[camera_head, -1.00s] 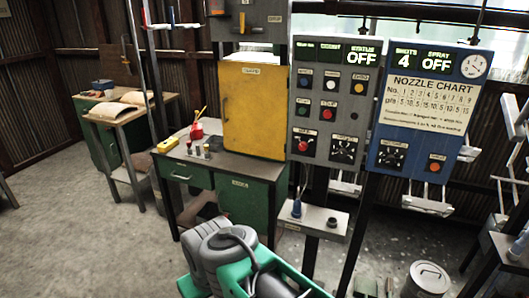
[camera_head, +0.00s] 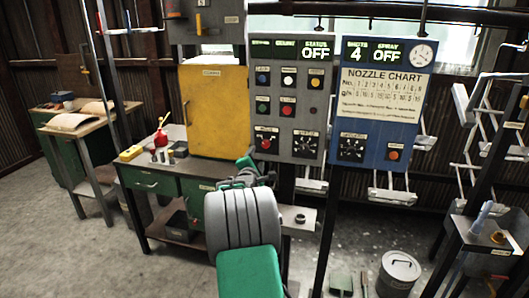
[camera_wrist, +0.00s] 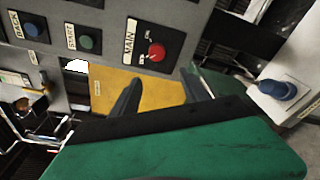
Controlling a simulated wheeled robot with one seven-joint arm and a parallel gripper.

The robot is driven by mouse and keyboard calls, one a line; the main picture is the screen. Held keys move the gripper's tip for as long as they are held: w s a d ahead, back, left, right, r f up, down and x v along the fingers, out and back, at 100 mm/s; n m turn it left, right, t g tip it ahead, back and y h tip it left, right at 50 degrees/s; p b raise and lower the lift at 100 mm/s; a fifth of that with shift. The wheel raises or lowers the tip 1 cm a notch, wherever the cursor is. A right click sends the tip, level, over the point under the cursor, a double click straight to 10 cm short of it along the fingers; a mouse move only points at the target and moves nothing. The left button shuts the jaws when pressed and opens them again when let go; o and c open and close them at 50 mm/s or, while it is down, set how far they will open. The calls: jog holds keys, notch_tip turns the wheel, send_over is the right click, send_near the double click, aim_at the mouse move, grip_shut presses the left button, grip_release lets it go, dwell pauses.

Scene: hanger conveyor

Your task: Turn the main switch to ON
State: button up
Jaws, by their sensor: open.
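The main switch is a red knob on a black plate labelled MAIN, at the lower left of the grey control panel (camera_head: 288,160). It shows in the head view (camera_head: 265,143) and, larger and tilted, in the wrist view (camera_wrist: 156,51). The panel's STATUS display reads OFF. My gripper (camera_wrist: 162,90) has its two dark fingers apart with nothing between them, below the switch in the wrist view and apart from it.
A yellow cabinet (camera_head: 216,112) stands left of the panel on a green workbench (camera_head: 150,182). A blue nozzle panel (camera_head: 382,95) adjoins on the right. A small shelf with a blue knob (camera_wrist: 278,90) sits below the panel. Hanger racks and a metal bin (camera_head: 399,273) stand at right.

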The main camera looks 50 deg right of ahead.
aim_at(265, 145)
jog(key=shift+n+h, duration=0.5)
jog(key=d, duration=0.2)
jog(key=w+d+p, duration=0.1)
jog(key=d, duration=0.2)
jog(key=w+d, duration=0.1)
jog(key=d, duration=0.2)
jog(key=shift+r, duration=0.25)
jog(key=shift+w+d, duration=0.35)
jog(key=shift+c, duration=0.3)
grip_shut()
